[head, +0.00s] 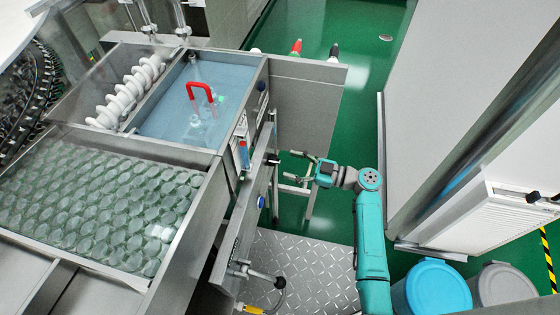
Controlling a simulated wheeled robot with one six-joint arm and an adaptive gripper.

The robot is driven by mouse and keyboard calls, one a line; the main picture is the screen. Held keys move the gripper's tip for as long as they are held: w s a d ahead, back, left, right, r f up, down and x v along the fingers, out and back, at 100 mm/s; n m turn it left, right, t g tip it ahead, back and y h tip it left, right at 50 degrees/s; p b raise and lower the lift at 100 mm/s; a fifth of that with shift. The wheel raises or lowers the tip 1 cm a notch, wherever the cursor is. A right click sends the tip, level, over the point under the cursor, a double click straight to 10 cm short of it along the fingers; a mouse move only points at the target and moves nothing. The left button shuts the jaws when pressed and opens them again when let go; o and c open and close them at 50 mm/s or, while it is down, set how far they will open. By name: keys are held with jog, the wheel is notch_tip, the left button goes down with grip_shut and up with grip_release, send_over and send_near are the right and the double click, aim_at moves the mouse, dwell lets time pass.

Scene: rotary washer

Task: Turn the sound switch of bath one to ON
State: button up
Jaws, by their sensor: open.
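My gripper (290,167) is at the end of my teal arm, to the right of the washer's metal side. Its fingers are spread and empty, pointing left towards the side panel (241,160). There is a gap between the fingertips and the panel. Small blue knobs show on the washer's side, an upper one (262,86) and a lower one (261,202). The panel is seen steeply from above, so I cannot tell which control is the sound switch, its label or its setting. A water-filled bath (165,118) with a red handle (200,90) lies behind the panel.
A tray of glass vials (100,200) is at the left, with white rollers (125,95) behind. A black-ended pipe fitting (262,275) sticks out low on the washer. Metal plate flooring (310,265) is clear. Blue (435,288) and grey (503,285) bins stand at the right.

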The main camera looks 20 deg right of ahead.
aim_at(275, 161)
jog(key=shift+x, duration=2.2)
jog(key=c, duration=1.1)
jog(key=shift+c, duration=0.2)
